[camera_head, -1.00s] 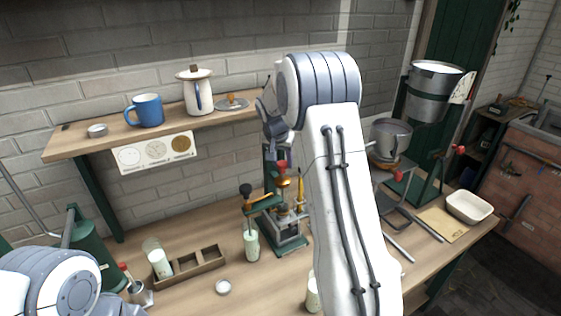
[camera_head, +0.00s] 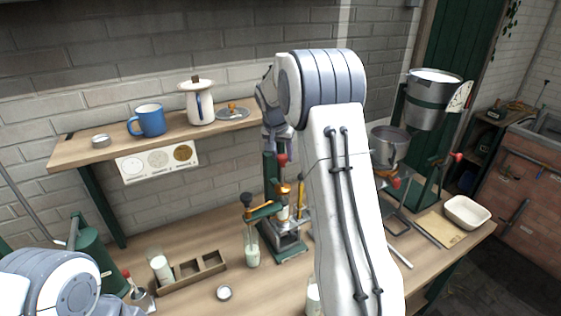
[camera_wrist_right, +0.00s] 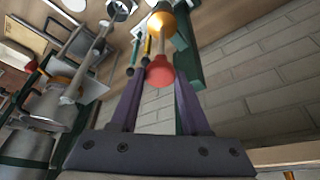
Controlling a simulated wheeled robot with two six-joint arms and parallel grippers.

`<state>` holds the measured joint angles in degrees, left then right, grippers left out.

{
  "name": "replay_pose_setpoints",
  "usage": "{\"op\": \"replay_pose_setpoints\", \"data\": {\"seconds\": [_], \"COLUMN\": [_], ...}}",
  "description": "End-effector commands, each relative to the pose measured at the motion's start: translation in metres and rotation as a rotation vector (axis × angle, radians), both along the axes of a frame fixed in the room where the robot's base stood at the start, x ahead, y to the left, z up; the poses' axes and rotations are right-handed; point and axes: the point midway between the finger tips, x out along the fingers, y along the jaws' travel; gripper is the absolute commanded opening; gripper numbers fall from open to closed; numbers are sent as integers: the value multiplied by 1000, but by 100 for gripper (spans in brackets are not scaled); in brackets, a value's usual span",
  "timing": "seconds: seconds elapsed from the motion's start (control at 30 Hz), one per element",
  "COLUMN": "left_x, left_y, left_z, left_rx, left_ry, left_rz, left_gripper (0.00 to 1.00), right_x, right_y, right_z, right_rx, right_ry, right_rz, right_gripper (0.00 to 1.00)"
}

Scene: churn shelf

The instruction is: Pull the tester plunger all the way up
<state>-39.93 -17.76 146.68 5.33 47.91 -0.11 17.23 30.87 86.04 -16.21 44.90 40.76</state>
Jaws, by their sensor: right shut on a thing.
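The tester (camera_head: 287,240) is a green-based stand on the bench with a green post and a brass collar (camera_head: 284,190). Its plunger's red knob (camera_head: 281,159) stands above the collar, close to the green post. My right gripper (camera_head: 279,150) is at the knob from above and shut on it. In the right wrist view the red knob (camera_wrist_right: 160,72) sits between the dark fingertips, with the brass collar (camera_wrist_right: 165,18) beyond it. My right forearm hides the bench to the right of the tester. My left arm shows at the lower left, its gripper out of sight.
A black-knobbed lever and a glass bottle (camera_head: 252,248) stand at the tester's left. The shelf (camera_head: 85,150) above holds a blue mug (camera_head: 147,120) and a white pot (camera_head: 197,102).

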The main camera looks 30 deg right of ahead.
Motion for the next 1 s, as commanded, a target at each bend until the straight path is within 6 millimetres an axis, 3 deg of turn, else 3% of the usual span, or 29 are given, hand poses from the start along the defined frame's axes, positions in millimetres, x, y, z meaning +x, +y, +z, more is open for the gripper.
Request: {"op": "replay_pose_setpoints", "data": {"seconds": [0.07,0.37,0.4,0.47,0.5,0.83,1.0], "left_x": [0,0,0,0,0,0,0], "left_y": [0,0,0,0,0,0,0], "left_z": [7,6,6,6,6,4,-5], "left_rx": [0,0,0,0,0,0,0], "left_ry": [0,0,0,0,0,0,0], "left_rz": [-1,-1,-1,-1,-1,-1,1], "left_gripper": [50,50,50,50,50,50,50], "right_x": [2,2,2,2,2,1,-4], "right_y": [0,-1,-1,-1,-1,0,6], "right_z": [15,17,18,18,17,16,34], "right_rx": [-3,-5,-4,-5,-5,-2,-3], "right_ry": [-7,-12,-13,-14,-12,-6,-11], "right_rz": [2,1,2,2,1,0,0], "right_gripper": [0,0,50,73,77,77,77]}}
